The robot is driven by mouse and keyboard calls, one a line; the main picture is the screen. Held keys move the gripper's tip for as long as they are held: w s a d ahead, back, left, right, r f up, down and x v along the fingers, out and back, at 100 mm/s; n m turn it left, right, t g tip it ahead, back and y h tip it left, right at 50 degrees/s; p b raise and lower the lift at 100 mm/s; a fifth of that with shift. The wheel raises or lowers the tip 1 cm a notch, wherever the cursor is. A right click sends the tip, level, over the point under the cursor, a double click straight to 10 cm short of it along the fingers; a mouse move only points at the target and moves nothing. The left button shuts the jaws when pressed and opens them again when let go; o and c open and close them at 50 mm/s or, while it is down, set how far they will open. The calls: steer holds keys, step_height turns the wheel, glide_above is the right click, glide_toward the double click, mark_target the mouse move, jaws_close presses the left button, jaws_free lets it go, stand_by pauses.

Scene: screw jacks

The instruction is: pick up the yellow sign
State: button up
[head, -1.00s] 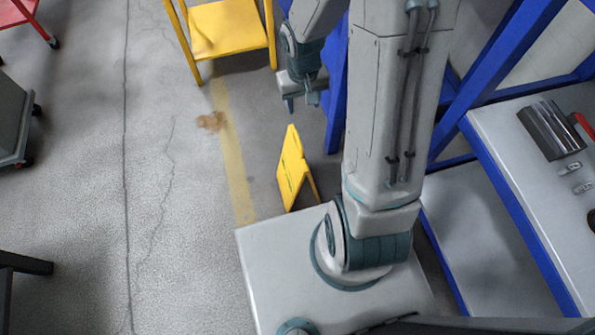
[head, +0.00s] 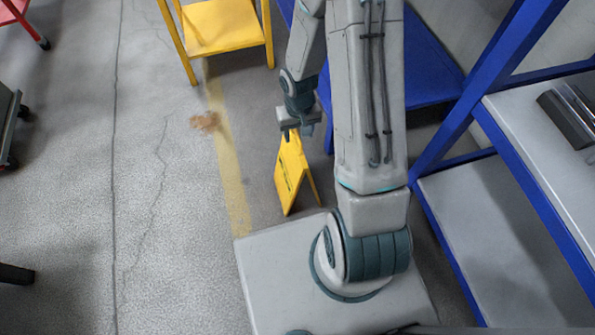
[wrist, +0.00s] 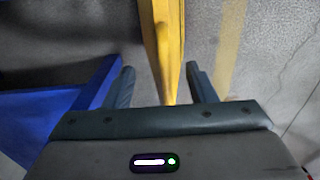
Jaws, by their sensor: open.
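The yellow sign (head: 290,178) is a folding A-frame floor sign with dark lettering. It stands upright on the floor just in front of my base. My gripper (head: 300,134) is right above the sign's top edge in the head view. In the wrist view the yellow sign (wrist: 165,45) reaches up between the two fingers of my gripper (wrist: 160,85), with a gap to each finger. The fingers are open and are not closed on it. Whether anything touches the sign's top cannot be told.
A blue-framed shelf unit (head: 448,150) with grey shelves stands on the right. A yellow cart (head: 222,28) stands beyond the sign. A yellow floor line (head: 228,165) runs left of the sign. The floor at the left is mostly clear.

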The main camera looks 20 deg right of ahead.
mark_target(297, 146)
steer(key=f+b, duration=0.2)
steer(key=f, duration=0.1)
steer(key=f+b, duration=0.1)
steer(key=f, duration=0.1)
steer(key=shift+a+f, duration=0.15)
steer(key=shift+a, duration=0.15)
jaws_close()
stand_by(1.1)
